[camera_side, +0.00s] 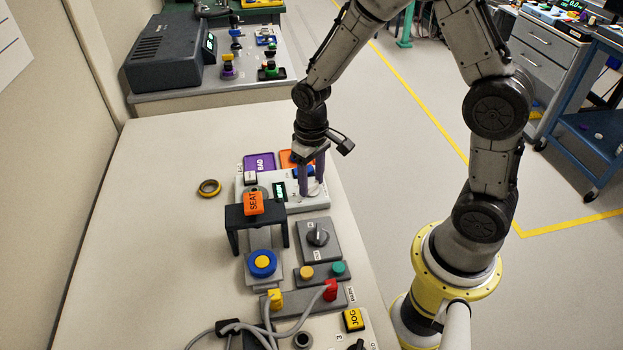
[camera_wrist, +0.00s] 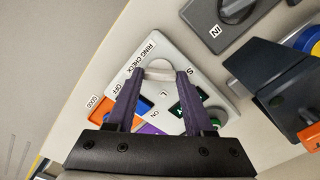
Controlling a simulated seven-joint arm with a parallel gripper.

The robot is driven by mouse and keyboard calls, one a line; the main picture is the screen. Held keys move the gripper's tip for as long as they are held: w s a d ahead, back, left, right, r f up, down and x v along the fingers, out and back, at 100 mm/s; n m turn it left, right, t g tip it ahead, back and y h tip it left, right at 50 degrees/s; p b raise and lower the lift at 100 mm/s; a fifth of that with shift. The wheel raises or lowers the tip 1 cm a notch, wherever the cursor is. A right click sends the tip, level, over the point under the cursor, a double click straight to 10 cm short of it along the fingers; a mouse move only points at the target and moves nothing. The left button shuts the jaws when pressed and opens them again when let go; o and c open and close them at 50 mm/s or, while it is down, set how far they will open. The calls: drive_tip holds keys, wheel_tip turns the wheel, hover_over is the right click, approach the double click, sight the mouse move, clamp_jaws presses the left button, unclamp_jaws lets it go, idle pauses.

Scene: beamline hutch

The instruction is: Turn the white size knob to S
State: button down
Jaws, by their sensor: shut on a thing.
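The white size knob (camera_wrist: 159,74) sits on a pale grey panel (camera_wrist: 205,55) in the wrist view. Its bar lies between the two purple fingertips of my gripper (camera_wrist: 160,76), which is shut on it. An "S" mark shows just right of the right fingertip and an "L" mark below the knob. I cannot tell which mark the knob points at, as the fingers cover part of it. In the side view my gripper (camera_side: 312,184) points down onto the right part of the panel (camera_side: 291,203), and the knob is mostly hidden.
A dark bracket (camera_side: 236,215) with an orange SEAT tag (camera_side: 253,204) stands close in front of the panel. A grey box with a black knob (camera_side: 318,236) is nearby. Purple (camera_side: 259,163) and orange trays lie behind. A tape roll (camera_side: 209,188) lies left; the table left of it is clear.

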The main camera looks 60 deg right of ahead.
sight(311, 185)
drive_tip(key=shift+r+n, duration=0.1)
drive_tip(key=shift+n, duration=0.3)
drive_tip(key=shift+w, duration=0.1)
drive_tip(key=shift+c, duration=1.4)
unclamp_jaws()
wheel_tip(311, 185, up, 14)
